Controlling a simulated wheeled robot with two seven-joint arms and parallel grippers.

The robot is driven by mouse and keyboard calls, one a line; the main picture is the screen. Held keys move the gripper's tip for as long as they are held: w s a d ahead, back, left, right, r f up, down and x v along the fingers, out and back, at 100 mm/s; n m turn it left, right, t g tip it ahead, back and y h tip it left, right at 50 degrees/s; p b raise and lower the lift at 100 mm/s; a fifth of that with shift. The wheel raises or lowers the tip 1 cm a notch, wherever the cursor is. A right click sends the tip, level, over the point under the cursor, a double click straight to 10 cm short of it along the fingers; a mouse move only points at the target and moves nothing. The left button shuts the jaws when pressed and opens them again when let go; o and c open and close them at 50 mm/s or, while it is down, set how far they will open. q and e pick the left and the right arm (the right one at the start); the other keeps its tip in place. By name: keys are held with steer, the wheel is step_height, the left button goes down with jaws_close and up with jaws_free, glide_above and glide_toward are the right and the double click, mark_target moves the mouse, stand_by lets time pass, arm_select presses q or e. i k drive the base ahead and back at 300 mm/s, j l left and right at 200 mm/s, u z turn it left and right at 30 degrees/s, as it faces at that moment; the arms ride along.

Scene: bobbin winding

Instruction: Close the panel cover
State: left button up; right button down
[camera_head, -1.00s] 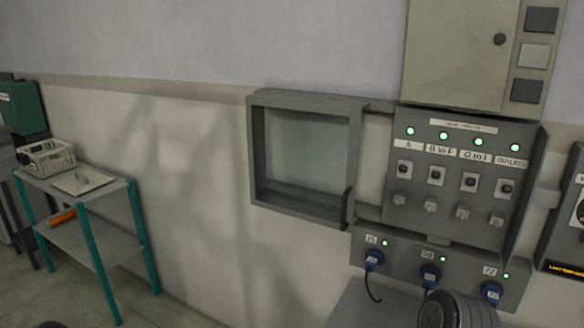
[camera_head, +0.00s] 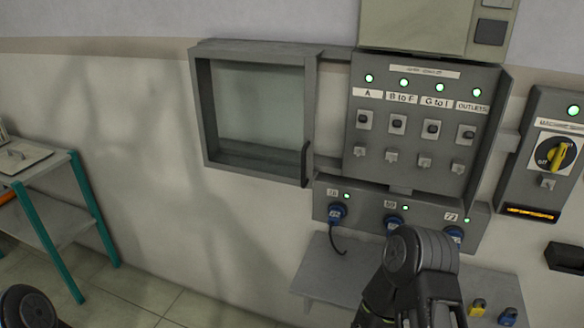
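The panel cover (camera_head: 312,120) is a grey frame with a clear window, swung open to the left of the switch panel. Its dark handle (camera_head: 307,164) is on the frame's lower right side. The switch panel (camera_head: 416,150) shows lit green lamps, several switches and labels, all uncovered. My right arm rises at the bottom centre-right, below the panel and apart from the cover; its gripper is not visible. A dark rounded part of my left arm shows at the bottom left corner; the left gripper is out of view.
Below the panel is an outlet box (camera_head: 367,207) with blue plugs, above a grey shelf (camera_head: 322,272). A yellow padlock (camera_head: 478,308) and a blue one (camera_head: 508,317) are at lower right. A machine switch box (camera_head: 537,184) is at right. A teal-legged table (camera_head: 77,208) stands left.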

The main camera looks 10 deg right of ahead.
mark_target(199, 56)
steer(key=i+j+z, duration=0.45)
steer(key=i, duration=0.25)
steer(key=i+j+z, duration=0.45)
steer(key=i+j, duration=0.15)
steer(key=j, duration=0.2)
steer(key=i+j+z, duration=0.1)
steer(key=j+z, duration=0.2)
steer(key=j, duration=0.25)
steer(key=j+z, duration=0.25)
steer(key=j, duration=0.25)
steer(key=j+z, duration=0.3)
steer(key=j, duration=0.25)
steer(key=k+j+z, duration=0.1)
steer(key=j+z, duration=0.2)
steer(key=j, duration=0.25)
steer(key=k+j+z, duration=0.15)
steer(key=j+z, duration=0.15)
steer(key=j, duration=0.25)
